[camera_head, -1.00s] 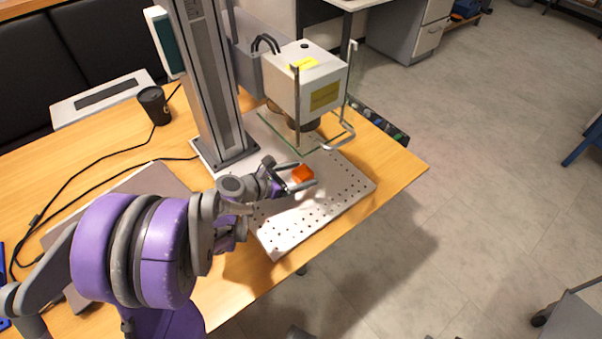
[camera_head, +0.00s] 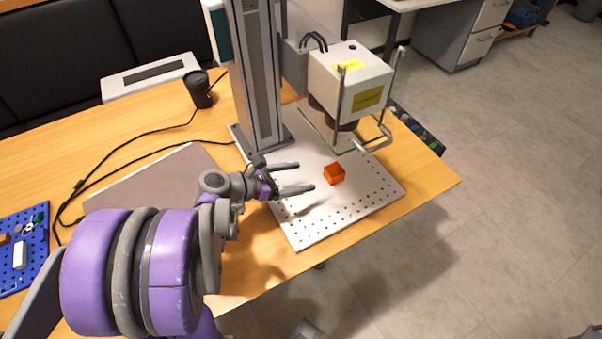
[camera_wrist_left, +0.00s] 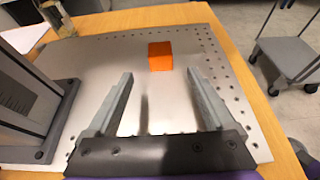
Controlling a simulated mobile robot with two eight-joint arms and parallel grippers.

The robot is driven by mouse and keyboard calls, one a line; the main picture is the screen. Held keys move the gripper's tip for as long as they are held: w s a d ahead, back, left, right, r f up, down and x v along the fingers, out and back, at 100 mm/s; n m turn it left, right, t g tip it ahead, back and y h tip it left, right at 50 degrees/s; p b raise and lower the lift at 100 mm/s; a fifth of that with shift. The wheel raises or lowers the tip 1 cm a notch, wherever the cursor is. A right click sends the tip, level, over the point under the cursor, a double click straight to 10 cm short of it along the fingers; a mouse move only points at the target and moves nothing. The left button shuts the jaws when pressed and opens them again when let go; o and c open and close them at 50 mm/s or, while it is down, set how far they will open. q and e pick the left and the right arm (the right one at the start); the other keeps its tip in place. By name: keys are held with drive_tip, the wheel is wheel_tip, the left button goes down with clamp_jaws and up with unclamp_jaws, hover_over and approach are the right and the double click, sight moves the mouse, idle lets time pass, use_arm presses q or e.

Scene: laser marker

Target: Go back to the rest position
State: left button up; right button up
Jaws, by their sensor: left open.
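My left gripper (camera_head: 306,177) is open and empty over the perforated metal plate of the laser marker. Its two fingers point right, toward an orange cube (camera_head: 334,174). The cube sits on the plate (camera_head: 315,222), a little beyond the fingertips and not touching them. In the left wrist view the cube (camera_wrist_left: 160,56) lies ahead of the open fingers (camera_wrist_left: 158,82), with a gap between. The marker's white head (camera_head: 350,80) hangs above and behind the cube. My right gripper is not in view.
The marker's grey column (camera_head: 258,80) stands close behind my left gripper. A clear guard (camera_head: 330,135) hangs below the head. A black cup (camera_head: 199,88), cables, a flat grey panel (camera_head: 150,180) and a blue perforated tray (camera_head: 22,275) are on the wooden table.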

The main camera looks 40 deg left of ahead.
use_arm(q)
drive_tip(key=d+m+g+p, duration=0.1)
drive_tip(key=d+m, duration=0.1)
drive_tip(key=d+m+g+p, duration=0.1)
drive_tip(key=d+m, duration=0.1)
drive_tip(key=s+d+r+m+p, duration=0.1)
drive_tip(key=d, duration=0.1)
drive_tip(key=shift+r+m+g, duration=0.1)
drive_tip(key=shift+m+g, duration=0.3)
drive_tip(key=s+d+r+m+g+y+p, duration=0.2)
drive_tip(key=s+d+r+m+p, duration=0.2)
drive_tip(key=m, duration=0.9)
drive_tip(key=s+d+r+m+g+y+p, duration=0.2)
drive_tip(key=s+m, duration=0.4)
drive_tip(key=m, duration=0.6)
wheel_tip(320, 180, up, 2)
drive_tip(key=d+y+p, duration=0.1)
drive_tip(key=d+p, duration=0.1)
drive_tip(key=shift+d+m+p, duration=0.3)
drive_tip(key=shift+m+p, duration=0.1)
